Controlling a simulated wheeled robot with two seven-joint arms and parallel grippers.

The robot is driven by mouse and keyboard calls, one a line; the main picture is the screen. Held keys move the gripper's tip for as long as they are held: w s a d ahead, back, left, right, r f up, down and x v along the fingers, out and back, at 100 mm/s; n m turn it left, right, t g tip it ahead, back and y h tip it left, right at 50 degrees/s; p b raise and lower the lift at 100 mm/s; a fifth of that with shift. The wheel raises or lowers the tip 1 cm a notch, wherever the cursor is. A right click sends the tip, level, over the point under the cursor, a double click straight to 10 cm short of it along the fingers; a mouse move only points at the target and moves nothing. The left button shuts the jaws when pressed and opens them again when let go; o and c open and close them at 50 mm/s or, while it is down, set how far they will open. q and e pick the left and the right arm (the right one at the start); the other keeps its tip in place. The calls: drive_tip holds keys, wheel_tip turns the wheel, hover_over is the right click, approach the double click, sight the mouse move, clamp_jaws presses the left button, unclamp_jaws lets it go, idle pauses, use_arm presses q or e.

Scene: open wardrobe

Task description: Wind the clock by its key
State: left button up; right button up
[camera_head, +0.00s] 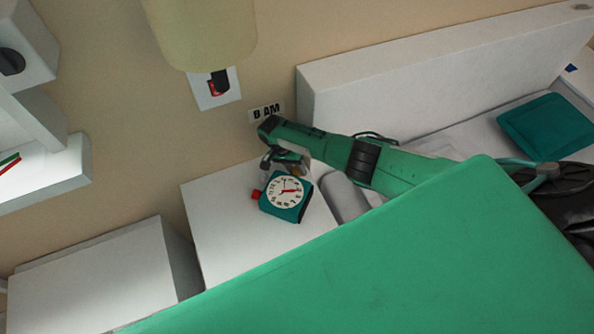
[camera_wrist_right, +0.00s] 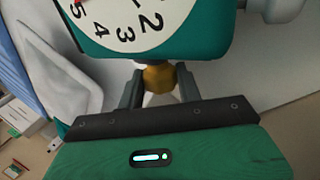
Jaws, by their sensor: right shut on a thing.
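A teal clock (camera_head: 284,197) with a round white face and red hands stands on a white cabinet top (camera_head: 225,222). A red knob (camera_head: 256,194) sticks out of its left side. In the right wrist view the clock (camera_wrist_right: 165,45) fills the top, with its face partly cut off. My right gripper (camera_head: 285,166) reaches in from the right to the clock's side. Its fingers (camera_wrist_right: 158,85) are shut on a brass-coloured key (camera_wrist_right: 158,77) at the clock's edge. My left gripper is not in view.
A lamp shade (camera_head: 203,32) hangs at the top. A large green surface (camera_head: 370,260) covers the lower right. The cabinet top left of the clock is clear.

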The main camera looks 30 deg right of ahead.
drive_tip(key=shift+w+a+f+g+h+b, duration=0.1)
drive_tip(key=shift+f+g+h+b, duration=0.2)
drive_tip(key=shift+b, duration=0.1)
drive_tip(key=shift+r+g+h+b, duration=0.25)
drive_tip(key=shift+g+h+b, duration=0.05)
drive_tip(key=shift+g, duration=0.1)
drive_tip(key=o, duration=0.8)
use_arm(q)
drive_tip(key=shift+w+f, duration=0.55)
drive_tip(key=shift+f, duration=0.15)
use_arm(e)
drive_tip(key=shift+o, duration=0.9)
